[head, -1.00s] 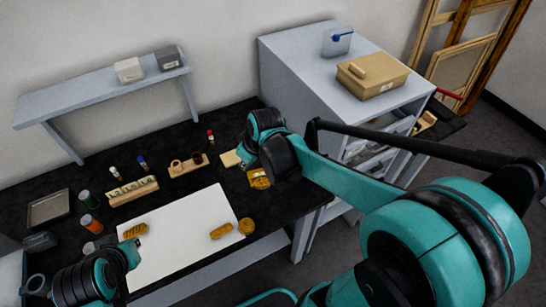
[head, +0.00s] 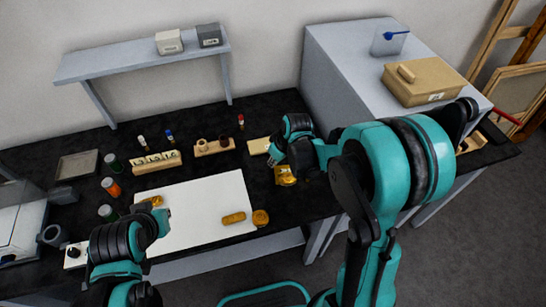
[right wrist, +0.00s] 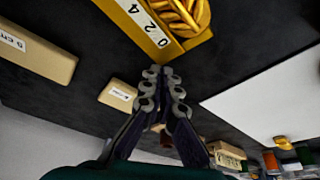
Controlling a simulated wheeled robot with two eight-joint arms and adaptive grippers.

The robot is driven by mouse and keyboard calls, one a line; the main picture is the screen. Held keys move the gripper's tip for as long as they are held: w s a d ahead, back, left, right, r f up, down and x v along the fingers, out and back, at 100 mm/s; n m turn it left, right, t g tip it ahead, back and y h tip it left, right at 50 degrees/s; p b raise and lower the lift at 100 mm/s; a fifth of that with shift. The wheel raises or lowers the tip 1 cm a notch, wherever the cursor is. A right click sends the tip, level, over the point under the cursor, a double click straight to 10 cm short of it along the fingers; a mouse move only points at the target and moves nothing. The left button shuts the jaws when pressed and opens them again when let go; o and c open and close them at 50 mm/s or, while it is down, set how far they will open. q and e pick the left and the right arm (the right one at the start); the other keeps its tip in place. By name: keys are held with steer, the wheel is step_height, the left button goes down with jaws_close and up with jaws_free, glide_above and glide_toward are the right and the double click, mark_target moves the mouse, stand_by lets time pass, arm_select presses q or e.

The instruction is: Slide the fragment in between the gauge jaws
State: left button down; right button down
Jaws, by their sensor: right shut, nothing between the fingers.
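The yellow gauge (head: 285,180) lies on the black table at the right of the white sheet. In the right wrist view its edge (right wrist: 140,22) carries a scale marked 0 2 4, and a gold ribbed piece (right wrist: 183,14) shows at it. I cannot tell whether this piece sits between the jaws. A long gold fragment (head: 234,218) and a round gold piece (head: 261,218) lie at the sheet's right edge. Another gold piece (head: 153,201) is partly hidden by my left gripper (head: 163,214), whose fingers are unclear. My right gripper (right wrist: 164,72) is shut and empty beside the gauge.
The white sheet (head: 200,200) covers the table's middle. A pale labelled block (right wrist: 118,95) lies near my right fingers. A holed wooden stand (head: 213,148), a wooden rack (head: 157,164) and several jars (head: 111,186) stand behind and left. A grey cabinet (head: 340,75) rises at right.

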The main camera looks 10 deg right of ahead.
mark_target(283, 174)
steer(key=shift+s+d, duration=0.55)
steer(key=shift+s, duration=0.5)
steer(key=shift+d+r, duration=0.1)
steer(key=shift+s+d, duration=0.35)
steer(key=shift+s, duration=0.3)
steer(key=shift+s+d, duration=0.35)
steer(key=shift+s, duration=0.25)
steer(key=shift+w, duration=0.1)
steer(key=v, duration=1.2)
